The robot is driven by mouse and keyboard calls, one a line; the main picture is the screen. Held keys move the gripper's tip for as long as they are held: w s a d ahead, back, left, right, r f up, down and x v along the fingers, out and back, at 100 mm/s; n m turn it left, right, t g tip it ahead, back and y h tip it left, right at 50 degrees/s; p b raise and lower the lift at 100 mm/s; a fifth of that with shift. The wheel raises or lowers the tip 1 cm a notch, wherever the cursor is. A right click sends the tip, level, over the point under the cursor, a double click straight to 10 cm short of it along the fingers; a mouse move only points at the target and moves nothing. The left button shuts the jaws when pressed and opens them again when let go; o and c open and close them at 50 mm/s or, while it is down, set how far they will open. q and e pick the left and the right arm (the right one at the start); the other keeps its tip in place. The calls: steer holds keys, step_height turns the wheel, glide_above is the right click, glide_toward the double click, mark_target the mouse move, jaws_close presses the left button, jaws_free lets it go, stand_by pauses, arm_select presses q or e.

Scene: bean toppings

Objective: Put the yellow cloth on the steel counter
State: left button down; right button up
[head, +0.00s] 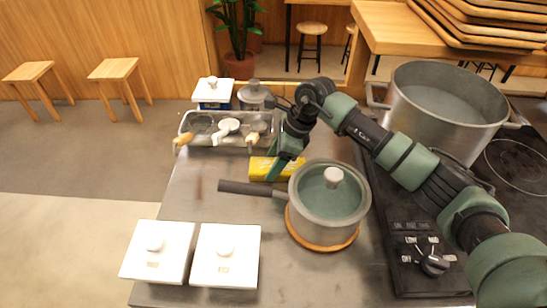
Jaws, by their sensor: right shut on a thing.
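The yellow cloth (259,169) is a small folded rectangle just behind the saucepan's handle. My right gripper (277,172) reaches down over it from the right and is shut on it. The cloth is at or just above the steel counter (210,205); I cannot tell whether it touches. The gripper hides part of the cloth. My left gripper is not in view.
A lidded saucepan (325,203) stands on a round wooden trivet (318,244), its handle pointing left. Two white lidded boxes (158,262) (225,268) stand at the front. A tray of utensils (187,125) is behind. A large pot (440,120) stands on the stove (420,225).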

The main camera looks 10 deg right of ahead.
mark_target(291, 164)
steer(key=shift+d, duration=0.15)
steer(key=o, duration=1.6)
steer(key=b+v, duration=0.2)
steer(key=v, duration=1)
steer(key=shift+r+b, duration=0.1)
steer(key=shift+b, duration=0.2)
